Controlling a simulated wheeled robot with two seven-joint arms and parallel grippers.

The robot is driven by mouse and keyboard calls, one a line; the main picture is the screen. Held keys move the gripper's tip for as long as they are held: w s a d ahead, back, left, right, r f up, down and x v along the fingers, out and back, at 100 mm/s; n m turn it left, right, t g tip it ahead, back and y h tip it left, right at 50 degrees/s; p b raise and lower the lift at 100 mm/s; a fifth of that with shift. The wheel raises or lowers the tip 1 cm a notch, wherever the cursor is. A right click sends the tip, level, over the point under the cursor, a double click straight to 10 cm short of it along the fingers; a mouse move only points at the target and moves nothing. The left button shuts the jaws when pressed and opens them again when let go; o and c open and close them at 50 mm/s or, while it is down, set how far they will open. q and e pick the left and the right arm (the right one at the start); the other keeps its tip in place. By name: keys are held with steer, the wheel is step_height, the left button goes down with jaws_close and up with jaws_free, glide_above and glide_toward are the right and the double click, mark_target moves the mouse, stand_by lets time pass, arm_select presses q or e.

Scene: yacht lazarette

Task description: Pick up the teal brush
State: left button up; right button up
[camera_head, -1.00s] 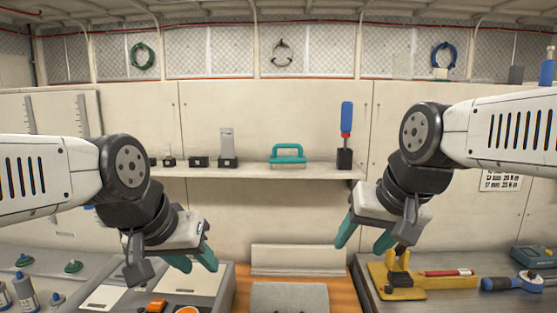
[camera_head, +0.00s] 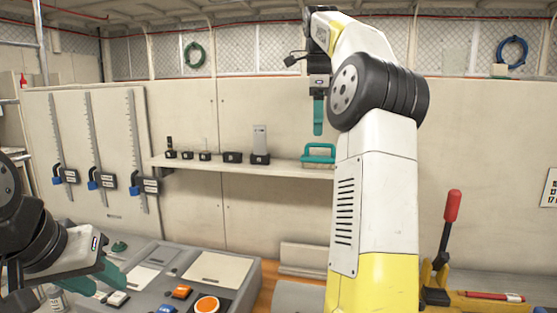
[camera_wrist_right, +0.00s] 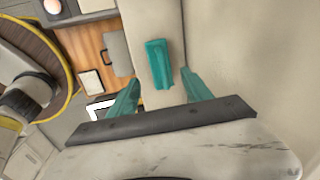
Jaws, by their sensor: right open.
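The teal brush (camera_head: 318,153), with an arched handle, sits on the wall shelf, partly hidden by my right arm. In the right wrist view the brush (camera_wrist_right: 157,62) shows from above, ahead of and between the two teal fingers. My right gripper (camera_head: 318,132) points down just above the brush; its fingers are apart with nothing between them. The head view shows its fingers edge-on. My left gripper (camera_head: 98,282) is low at the left over the grey bench, its teal fingers apart and empty.
The shelf (camera_head: 235,168) also holds several small black blocks left of the brush, one (camera_head: 260,143) with a tall grey plate. Several calipers (camera_head: 96,165) hang on the wall at left. A red-handled lever (camera_head: 452,207) stands on a yellow base at right.

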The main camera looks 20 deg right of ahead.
mark_target(317, 157)
steer(key=shift+w+d+f, duration=0.1)
steer(key=shift+w+f, duration=0.15)
steer(key=shift+f, duration=0.8)
steer(key=shift+w+d+f, duration=0.1)
steer(key=shift+f, duration=1.3)
steer(key=shift+w+d+f, duration=0.1)
steer(key=shift+f, duration=1.3)
jaws_close()
